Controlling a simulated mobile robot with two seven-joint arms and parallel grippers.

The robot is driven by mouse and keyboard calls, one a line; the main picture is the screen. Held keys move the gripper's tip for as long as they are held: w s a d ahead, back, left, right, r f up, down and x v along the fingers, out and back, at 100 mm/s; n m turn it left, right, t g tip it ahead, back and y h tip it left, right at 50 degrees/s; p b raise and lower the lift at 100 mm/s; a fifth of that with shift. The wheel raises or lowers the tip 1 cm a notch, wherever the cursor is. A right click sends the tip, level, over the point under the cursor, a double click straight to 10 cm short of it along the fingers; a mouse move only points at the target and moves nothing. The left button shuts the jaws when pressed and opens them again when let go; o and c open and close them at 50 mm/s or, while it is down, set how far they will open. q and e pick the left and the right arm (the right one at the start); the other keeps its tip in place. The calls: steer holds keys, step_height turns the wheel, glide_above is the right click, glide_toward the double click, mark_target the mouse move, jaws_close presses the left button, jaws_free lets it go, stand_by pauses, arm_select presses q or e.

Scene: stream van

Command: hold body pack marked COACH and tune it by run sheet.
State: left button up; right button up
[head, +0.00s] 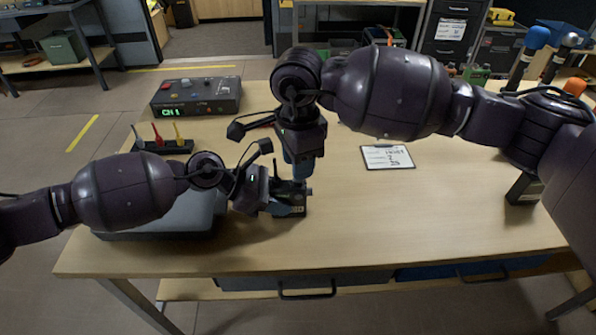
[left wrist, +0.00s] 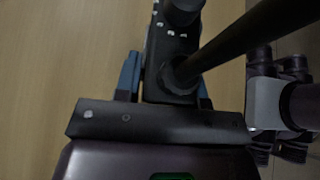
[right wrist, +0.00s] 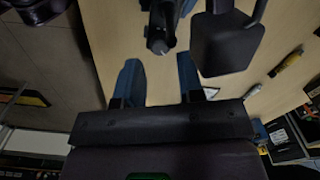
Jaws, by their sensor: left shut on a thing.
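The dark body pack (head: 290,210) is near the table's front middle, clasped by my left gripper (head: 270,203). The left wrist view shows the pack (left wrist: 170,45) between the blue fingers, with a thick dark rod crossing it toward the upper right. No COACH marking is legible. My right gripper (head: 299,168) points down just above and behind the pack. In the right wrist view its blue fingers (right wrist: 160,85) stand apart with nothing between their tips. The run sheet (head: 387,158) appears to be the clipboard lying on the table to the right; its lines are too small to read.
A control box (head: 195,96) with a green CH 1 display stands at the back left. A rack (head: 163,146) with red, black and yellow upright pieces is in front. A grey case (head: 180,215) lies under my left arm. Microphones (head: 535,42) stand far right. The right tabletop is mostly clear.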

steer(key=shift+f, duration=1.75)
steer(key=m, duration=0.3)
steer(key=shift+f+m, duration=0.1)
steer(key=shift+m, duration=0.2)
steer(key=m, duration=0.4)
steer(key=c, duration=0.5)
steer(key=shift+n, duration=1.2)
steer(key=shift+c, duration=0.2)
